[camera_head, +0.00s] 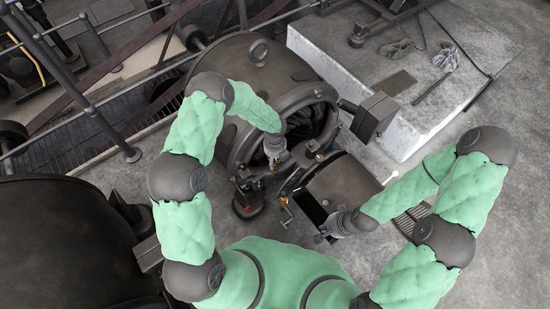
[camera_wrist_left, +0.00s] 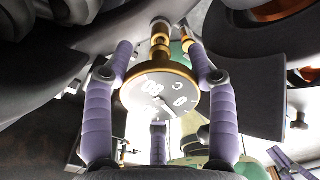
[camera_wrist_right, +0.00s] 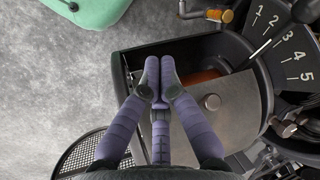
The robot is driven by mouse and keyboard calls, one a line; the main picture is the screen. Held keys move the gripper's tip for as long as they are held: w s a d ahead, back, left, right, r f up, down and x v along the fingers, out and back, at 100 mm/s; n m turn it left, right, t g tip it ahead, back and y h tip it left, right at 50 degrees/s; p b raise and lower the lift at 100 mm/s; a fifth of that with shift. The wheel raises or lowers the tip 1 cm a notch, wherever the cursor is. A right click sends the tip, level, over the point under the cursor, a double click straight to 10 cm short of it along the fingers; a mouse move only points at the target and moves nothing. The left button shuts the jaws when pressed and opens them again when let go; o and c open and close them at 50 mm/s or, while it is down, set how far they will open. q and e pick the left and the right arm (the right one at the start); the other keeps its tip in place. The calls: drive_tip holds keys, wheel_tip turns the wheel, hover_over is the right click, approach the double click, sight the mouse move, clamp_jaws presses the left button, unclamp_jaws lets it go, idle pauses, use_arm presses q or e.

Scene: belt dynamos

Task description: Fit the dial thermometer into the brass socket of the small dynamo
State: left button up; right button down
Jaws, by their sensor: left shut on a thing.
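The dial thermometer (camera_wrist_left: 158,90) is in my left gripper (camera_wrist_left: 158,78), shown in the left wrist view. Its round brass-rimmed face carries numbers and a C, and its brass stem (camera_wrist_left: 160,42) points away from me toward dark machinery. I cannot tell whether the stem tip touches the brass socket. In the head view my left gripper (camera_head: 275,160) is at the front of the dark dynamo (camera_head: 250,70), and a small brass part (camera_head: 284,200) shows below it. My right gripper (camera_wrist_right: 152,75) has its fingertips together, empty, above an open box; it also shows in the head view (camera_head: 325,235).
The open dark box (camera_wrist_right: 240,95) has a lid with a round knob (camera_wrist_right: 212,102). A dial plate numbered 1 to 5 (camera_wrist_right: 290,45) is beside it. A pale concrete block (camera_head: 420,110) stands behind right. Large dark machinery (camera_head: 60,240) fills the lower left. Grey floor is clear at far right.

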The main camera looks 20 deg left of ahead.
use_arm(q)
drive_tip(key=shift+f+b, duration=0.75)
drive_tip(key=shift+f, duration=0.45)
drive_tip(key=o, duration=1.3)
wheel_tip(320, 180, up, 12)
drive_tip(key=shift+r, duration=0.1)
